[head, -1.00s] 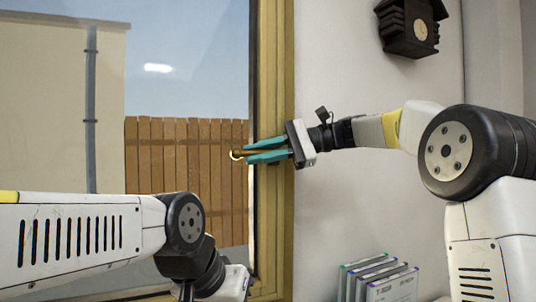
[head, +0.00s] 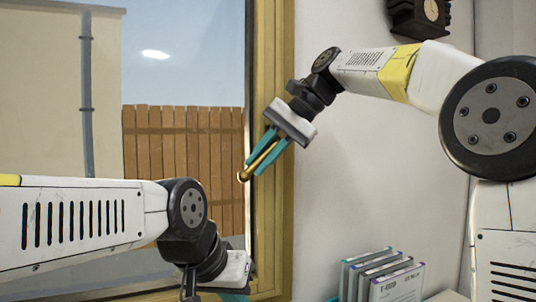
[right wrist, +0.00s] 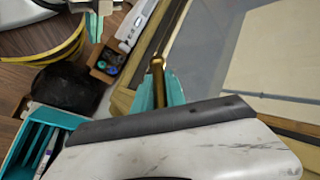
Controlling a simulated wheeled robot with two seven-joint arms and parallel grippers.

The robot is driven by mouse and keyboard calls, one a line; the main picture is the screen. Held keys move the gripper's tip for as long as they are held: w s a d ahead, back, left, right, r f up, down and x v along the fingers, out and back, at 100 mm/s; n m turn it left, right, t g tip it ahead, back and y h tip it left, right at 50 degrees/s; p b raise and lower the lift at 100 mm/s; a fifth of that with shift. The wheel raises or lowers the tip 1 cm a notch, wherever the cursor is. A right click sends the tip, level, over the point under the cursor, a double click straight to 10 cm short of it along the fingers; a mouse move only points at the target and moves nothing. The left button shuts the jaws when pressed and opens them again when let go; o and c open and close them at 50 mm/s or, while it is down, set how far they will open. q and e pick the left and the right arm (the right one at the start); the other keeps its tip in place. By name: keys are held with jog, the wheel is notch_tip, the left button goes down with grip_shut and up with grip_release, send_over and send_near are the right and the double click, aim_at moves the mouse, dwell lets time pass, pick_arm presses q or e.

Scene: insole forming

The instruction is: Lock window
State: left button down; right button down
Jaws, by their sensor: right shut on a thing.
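The window (head: 190,60) fills the left of the head view, with a yellowish wooden frame (head: 272,60). Its brass handle (head: 244,176) slants down to the left. My right gripper (head: 264,152) is shut on the handle, teal fingers on either side of it. In the right wrist view the handle's rounded end (right wrist: 157,66) sticks out between the fingers. The handle's base is hidden behind the gripper. My left gripper (head: 236,296) is low by the window's bottom corner, mostly cut off by the picture's edge; its opening cannot be told.
Several upright cases (head: 385,278) stand at the wall's foot, right of the window. A dark cuckoo clock (head: 420,16) hangs at the upper right. The right wrist view shows a teal crate (right wrist: 35,140) and a small box (right wrist: 108,62) with objects below.

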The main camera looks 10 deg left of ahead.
aim_at(280, 168)
jog(key=shift+w+d+f+n+t+h, duration=0.35)
jog(key=shift+d+t+h, duration=0.4)
jog(key=shift+h, duration=0.6)
jog(key=shift+w+d+f+n+t+h, duration=0.1)
jog(key=shift+w+d+f+t+h, duration=0.35)
jog(key=shift+t+h, duration=0.65)
jog(key=shift+w+d+f+n+t+h, duration=0.25)
jog(key=shift+w+d+t+h, duration=0.3)
jog(key=shift+h, duration=1)
jog(key=shift+d, duration=0.2)
jog(key=c, duration=1.4)
grip_release()
jog(key=shift+o, duration=0.2)
jog(key=v, duration=0.7)
jog(key=shift+s+r, duration=0.25)
jog(key=shift+r, duration=0.05)
jog(key=shift+s, duration=0.1)
